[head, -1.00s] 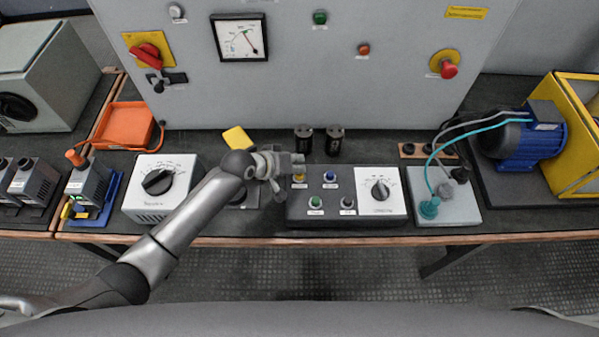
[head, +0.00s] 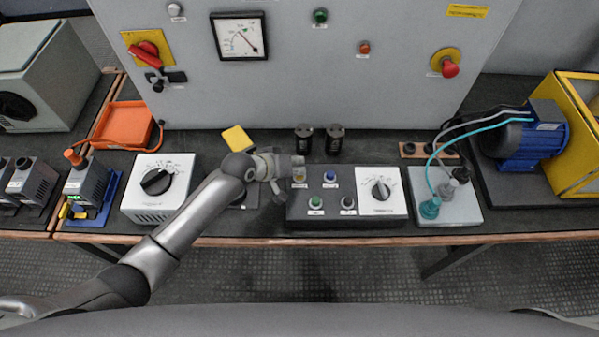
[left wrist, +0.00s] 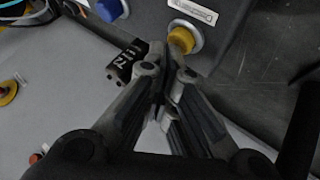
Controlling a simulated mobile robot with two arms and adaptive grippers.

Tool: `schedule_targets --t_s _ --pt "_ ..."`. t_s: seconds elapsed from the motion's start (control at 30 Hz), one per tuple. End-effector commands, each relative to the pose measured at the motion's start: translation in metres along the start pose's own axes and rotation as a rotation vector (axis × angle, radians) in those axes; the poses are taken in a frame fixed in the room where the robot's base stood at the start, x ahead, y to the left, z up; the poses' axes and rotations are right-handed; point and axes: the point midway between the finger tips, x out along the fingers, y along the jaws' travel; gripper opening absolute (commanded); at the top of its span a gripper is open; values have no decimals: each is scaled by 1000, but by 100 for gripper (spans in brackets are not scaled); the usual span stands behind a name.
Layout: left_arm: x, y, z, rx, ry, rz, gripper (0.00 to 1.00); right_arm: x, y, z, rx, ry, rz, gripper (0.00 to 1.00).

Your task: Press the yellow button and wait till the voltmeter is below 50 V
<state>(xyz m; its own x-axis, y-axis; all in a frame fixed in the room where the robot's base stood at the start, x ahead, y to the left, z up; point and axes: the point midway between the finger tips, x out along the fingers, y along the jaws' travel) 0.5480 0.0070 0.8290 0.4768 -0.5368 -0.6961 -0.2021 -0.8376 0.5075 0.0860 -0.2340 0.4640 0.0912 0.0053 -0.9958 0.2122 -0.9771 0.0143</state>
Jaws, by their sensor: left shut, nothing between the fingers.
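The yellow button (head: 299,184) is at the top left of the dark control box, partly covered by my left gripper (head: 301,169). In the left wrist view the yellow button (left wrist: 182,38) sits just beyond the fingertips of my left gripper (left wrist: 170,68). The fingers are shut and empty; I cannot tell whether they touch the button. The voltmeter (head: 240,36) is on the grey cabinet, its needle slanting to the lower right; its figures are too small to read. My right gripper is not in view.
A blue button (head: 330,177), a green button (head: 315,203) and a dark button (head: 348,203) share the control box (head: 333,217). Two black capacitors (head: 335,139) stand behind it. A white dial box (head: 150,205) is to the left, under my arm's reach.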

Motion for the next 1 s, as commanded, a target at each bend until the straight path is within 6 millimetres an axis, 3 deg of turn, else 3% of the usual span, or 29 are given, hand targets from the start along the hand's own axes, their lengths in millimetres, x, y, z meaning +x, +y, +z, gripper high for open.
schedule_targets --t_s 0.7,1.0 --pt "4 -3 4 -1 -4 -2 0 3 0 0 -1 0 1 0" --pt "-6 4 -3 -1 -4 -2 0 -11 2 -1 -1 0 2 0"
